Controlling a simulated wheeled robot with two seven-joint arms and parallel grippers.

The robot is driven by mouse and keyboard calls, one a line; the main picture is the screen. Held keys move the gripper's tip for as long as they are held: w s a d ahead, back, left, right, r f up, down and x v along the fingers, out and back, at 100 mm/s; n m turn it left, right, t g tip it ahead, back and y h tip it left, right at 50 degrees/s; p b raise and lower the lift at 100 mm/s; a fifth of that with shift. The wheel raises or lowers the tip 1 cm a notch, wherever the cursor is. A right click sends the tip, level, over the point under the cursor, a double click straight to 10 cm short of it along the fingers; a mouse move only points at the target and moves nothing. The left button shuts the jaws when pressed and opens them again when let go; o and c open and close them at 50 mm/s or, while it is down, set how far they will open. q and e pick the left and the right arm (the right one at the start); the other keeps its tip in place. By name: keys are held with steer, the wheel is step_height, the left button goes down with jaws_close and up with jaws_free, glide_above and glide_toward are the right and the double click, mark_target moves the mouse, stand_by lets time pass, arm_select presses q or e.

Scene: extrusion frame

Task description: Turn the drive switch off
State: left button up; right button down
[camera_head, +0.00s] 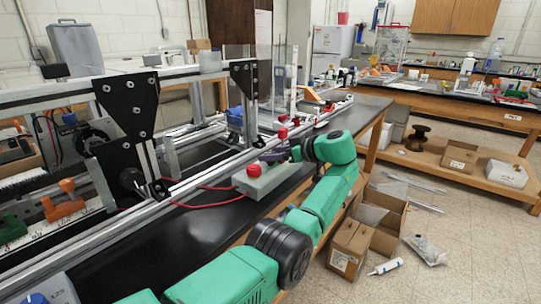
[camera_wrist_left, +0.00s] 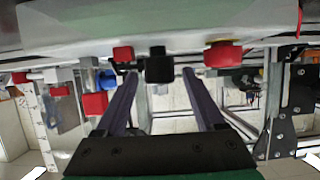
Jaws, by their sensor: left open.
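A grey control box (camera_head: 272,181) sits on the near edge of the black bench, with a red knob (camera_head: 254,170) on its top. In the left wrist view the box (camera_wrist_left: 150,32) spans the top of the picture. A black switch-like part (camera_wrist_left: 159,66) sticks out of it between a small red part (camera_wrist_left: 122,54) and a larger red knob (camera_wrist_left: 223,55). I cannot read which is the drive switch. My left gripper (camera_head: 270,157) is over the box. Its open fingers (camera_wrist_left: 159,75) are either side of the black part, with gaps visible. My right gripper is not in view.
An aluminium extrusion frame (camera_head: 185,187) with black plates (camera_head: 125,100) runs along the left of the box. A red cable (camera_head: 202,207) lies on the bench (camera_head: 150,245). Cardboard boxes (camera_head: 352,240) stand on the floor to the right.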

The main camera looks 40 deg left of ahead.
arm_select(q)
steer(key=v, duration=1.3)
steer(key=shift+d, duration=0.15)
